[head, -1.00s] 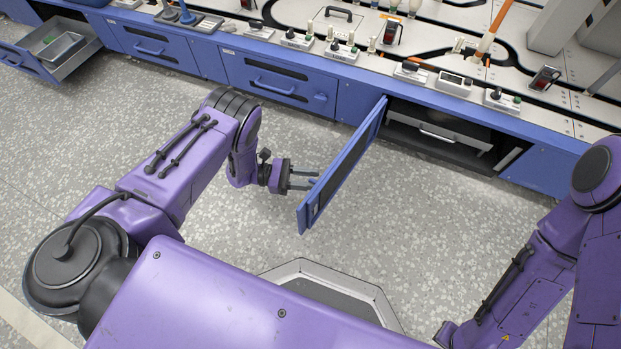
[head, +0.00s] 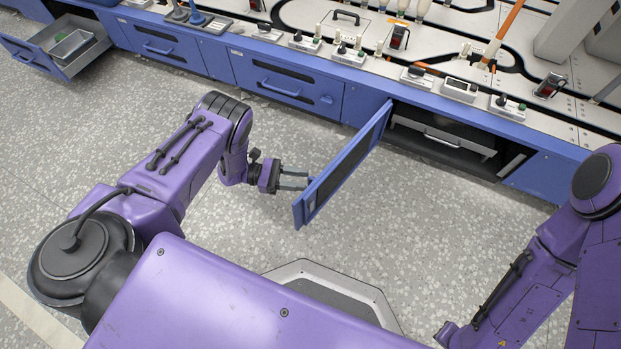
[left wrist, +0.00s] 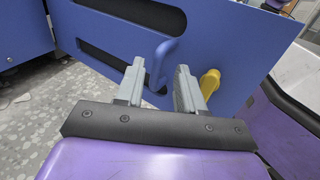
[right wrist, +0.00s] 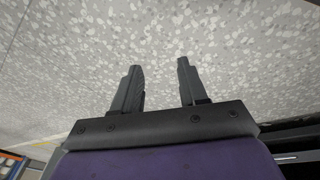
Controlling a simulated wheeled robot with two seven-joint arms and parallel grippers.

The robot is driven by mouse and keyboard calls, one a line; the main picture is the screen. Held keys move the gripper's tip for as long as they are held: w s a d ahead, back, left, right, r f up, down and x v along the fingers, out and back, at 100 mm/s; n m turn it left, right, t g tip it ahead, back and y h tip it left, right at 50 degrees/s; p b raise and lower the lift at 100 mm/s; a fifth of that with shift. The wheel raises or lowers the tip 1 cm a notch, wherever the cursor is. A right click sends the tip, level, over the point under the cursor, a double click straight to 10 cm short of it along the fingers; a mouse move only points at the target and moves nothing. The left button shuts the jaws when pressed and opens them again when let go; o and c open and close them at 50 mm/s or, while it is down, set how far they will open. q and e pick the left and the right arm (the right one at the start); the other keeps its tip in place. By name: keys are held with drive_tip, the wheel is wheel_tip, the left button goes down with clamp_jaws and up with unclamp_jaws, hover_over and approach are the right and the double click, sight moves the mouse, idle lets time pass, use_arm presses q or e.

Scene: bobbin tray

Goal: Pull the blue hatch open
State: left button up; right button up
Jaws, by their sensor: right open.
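The blue hatch (head: 343,168) stands swung out from the cabinet front, with the dark compartment (head: 440,139) behind it exposed. My left gripper (head: 307,180) is at the hatch's outer face near its free edge. In the left wrist view, the hatch (left wrist: 229,47) fills the background, and its blue handle (left wrist: 161,62) lies between the tips of my left gripper (left wrist: 160,82). The fingers are apart, with a gap visible beside the handle; I cannot tell whether either touches it. A yellow knob (left wrist: 209,83) is just right of the fingers. My right gripper (right wrist: 159,80) is open and empty above the floor.
A closed blue drawer (head: 282,84) is left of the hatch, and an open drawer (head: 75,55) holding a grey tray is at the far left. The worktop (head: 440,45) above carries several small devices. Speckled floor (head: 240,235) around the hatch is clear.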

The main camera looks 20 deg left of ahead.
use_arm(q)
drive_tip(key=v, duration=0.6)
drive_tip(key=shift+a+p, duration=0.2)
drive_tip(key=shift+p, duration=0.1)
use_arm(e)
drive_tip(key=shift+w+d+r+m+t+h, duration=0.15)
drive_tip(key=shift+w+r+m+t+h, duration=0.15)
drive_tip(key=shift+w+r+m+t, duration=0.25)
